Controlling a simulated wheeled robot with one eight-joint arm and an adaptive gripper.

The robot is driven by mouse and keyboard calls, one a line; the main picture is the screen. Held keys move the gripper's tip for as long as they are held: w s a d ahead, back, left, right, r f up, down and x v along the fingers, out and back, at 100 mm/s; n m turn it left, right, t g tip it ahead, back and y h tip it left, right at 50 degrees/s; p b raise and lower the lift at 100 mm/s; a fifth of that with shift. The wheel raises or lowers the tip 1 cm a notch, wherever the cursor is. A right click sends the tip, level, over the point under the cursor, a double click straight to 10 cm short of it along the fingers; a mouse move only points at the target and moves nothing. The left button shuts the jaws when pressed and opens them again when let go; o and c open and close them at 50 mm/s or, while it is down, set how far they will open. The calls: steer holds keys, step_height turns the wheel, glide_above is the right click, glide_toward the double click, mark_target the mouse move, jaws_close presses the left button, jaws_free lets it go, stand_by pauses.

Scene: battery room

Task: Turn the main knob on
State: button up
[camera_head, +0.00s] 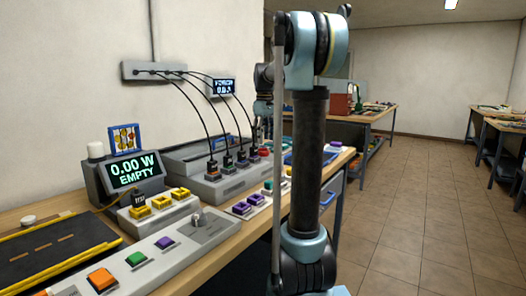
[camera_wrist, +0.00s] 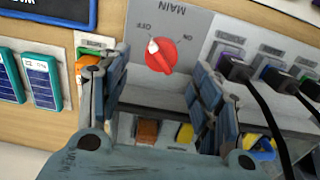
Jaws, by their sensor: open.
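The main knob (camera_wrist: 163,56) is red with a white mark, on a grey panel (camera_wrist: 195,22) lettered MAIN, ON and OFF. In the wrist view the lettering is upside down and the white mark points up-left, toward the OFF side. My gripper (camera_wrist: 158,72) is open, one finger to the left of the knob and one to the right; I see no contact. In the head view my gripper (camera_head: 262,112) is above the far part of the bench, partly behind my arm. A small red thing (camera_head: 264,151) shows below it; I cannot tell whether it is the main knob.
Black cables with plugs (camera_wrist: 285,80) stand right of the knob. In the head view, a display (camera_head: 134,171) reads 0.00 W EMPTY. A nearer panel has a grey knob (camera_head: 198,217), a green button (camera_head: 135,259) and an orange button (camera_head: 101,280). The tiled floor (camera_head: 415,210) at right is clear.

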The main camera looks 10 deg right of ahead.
mark_target(264, 151)
steer(key=shift+f, duration=2.8)
steer(key=c, duration=1.1)
